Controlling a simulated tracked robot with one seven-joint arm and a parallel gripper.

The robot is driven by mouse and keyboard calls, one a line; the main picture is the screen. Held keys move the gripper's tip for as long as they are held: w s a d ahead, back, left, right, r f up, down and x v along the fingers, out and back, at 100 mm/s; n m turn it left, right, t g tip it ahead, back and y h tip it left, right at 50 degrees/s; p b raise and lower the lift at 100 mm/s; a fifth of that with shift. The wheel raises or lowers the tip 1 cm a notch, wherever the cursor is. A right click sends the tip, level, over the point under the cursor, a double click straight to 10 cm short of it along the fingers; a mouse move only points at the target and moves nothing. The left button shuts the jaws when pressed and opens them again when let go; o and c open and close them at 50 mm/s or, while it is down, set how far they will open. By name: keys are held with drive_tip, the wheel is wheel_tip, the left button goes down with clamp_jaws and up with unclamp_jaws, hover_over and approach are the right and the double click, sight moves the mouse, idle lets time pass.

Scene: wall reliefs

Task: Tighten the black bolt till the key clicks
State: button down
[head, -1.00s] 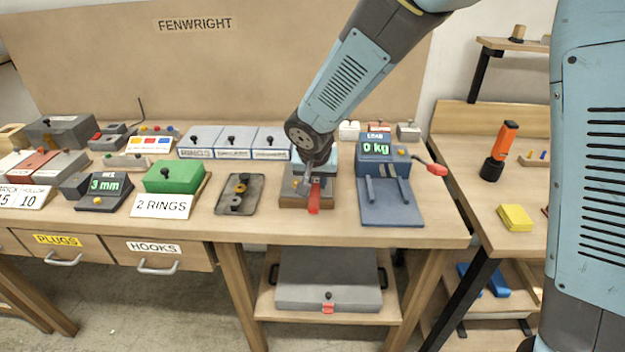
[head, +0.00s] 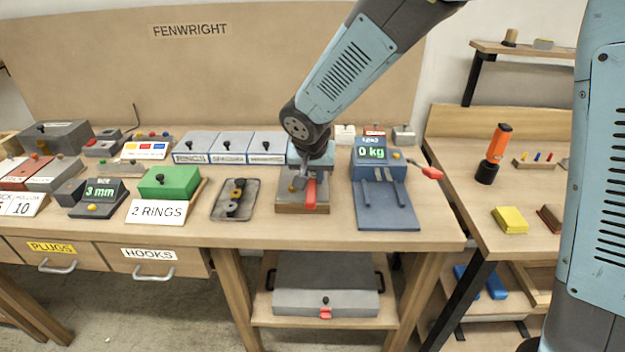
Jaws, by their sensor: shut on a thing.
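My gripper (head: 298,182) points down at the small fixture on a brown base (head: 302,208) near the front middle of the bench. It appears shut on a red-handled tool (head: 310,194), which I take for the key. The red handle lies over the fixture and points toward the bench's front edge. My wrist covers the back of the fixture. The black bolt and the key's working end cannot be made out, so I cannot tell whether they are engaged. A small brassy spot shows on the fixture left of the handle.
A blue scale (head: 383,178) reading 0 kg, with a red-ended lever (head: 428,173), stands close on the right. A dark tray (head: 234,200) with rings lies left, beside the green box (head: 166,182). Bare bench lies in front of the fixture.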

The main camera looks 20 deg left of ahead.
drive_tip(key=shift+r, duration=1.1)
